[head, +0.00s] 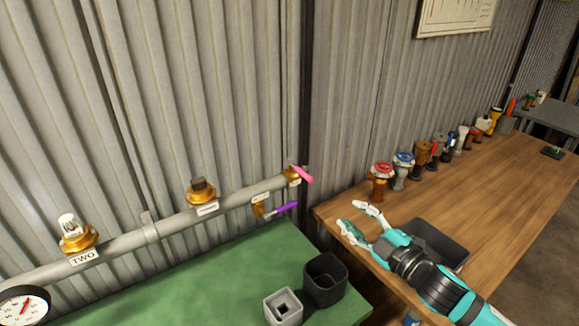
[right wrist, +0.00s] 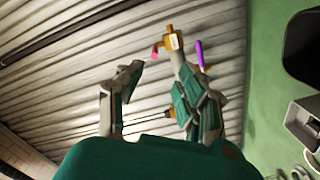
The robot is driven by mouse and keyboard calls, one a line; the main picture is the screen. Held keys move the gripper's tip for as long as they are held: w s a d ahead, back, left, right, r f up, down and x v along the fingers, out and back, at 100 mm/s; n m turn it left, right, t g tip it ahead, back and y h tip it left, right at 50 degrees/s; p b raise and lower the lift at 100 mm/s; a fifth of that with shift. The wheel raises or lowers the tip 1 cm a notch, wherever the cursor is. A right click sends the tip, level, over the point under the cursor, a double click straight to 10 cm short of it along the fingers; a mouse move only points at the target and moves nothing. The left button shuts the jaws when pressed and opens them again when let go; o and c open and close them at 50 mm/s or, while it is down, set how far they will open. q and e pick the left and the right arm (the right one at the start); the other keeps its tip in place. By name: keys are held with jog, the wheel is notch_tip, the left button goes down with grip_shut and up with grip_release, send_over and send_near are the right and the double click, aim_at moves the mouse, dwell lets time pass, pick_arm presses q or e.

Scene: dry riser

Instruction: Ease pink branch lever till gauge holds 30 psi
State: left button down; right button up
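The pink branch lever (head: 302,174) sits at the right end of the grey pipe (head: 130,240) on the wall, on a brass valve. It also shows in the right wrist view (right wrist: 155,52), beyond and between my open fingers. A gauge (head: 22,307) with a red needle is cut off at the lower left; its reading is too small to tell. My right gripper (head: 358,222) is open and empty, over the wooden bench's near left edge, right of and below the pink lever and apart from it. The right wrist view also shows this gripper (right wrist: 155,98). My left gripper is not in view.
A purple lever (head: 284,209) hangs just below the pink one. A brass outlet with a dark cap (head: 201,190) and a white-topped valve (head: 70,228) labelled TWO stand on the pipe. Dark and grey cups (head: 325,280) stand on the green bench. Several valves line the wooden bench (head: 490,200).

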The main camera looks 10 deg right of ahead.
aim_at(308, 175)
jog(key=p+x, duration=0.1)
jog(key=x, duration=0.4)
jog(key=a+r+p+x, duration=0.1)
jog(key=p+x, duration=0.1)
jog(key=x, duration=0.3)
jog(key=r+p+x, duration=0.1)
jog(key=x, duration=0.5)
jog(key=shift+s+a+p, duration=0.2)
jog(key=shift+a+p, duration=0.05)
jog(key=shift+p, duration=0.1)
jog(key=shift+w+a+f, duration=0.1)
jog(key=shift+w+a, duration=0.15)
jog(key=shift+w, duration=0.45)
grip_shut()
jog(key=shift+f, duration=0.1)
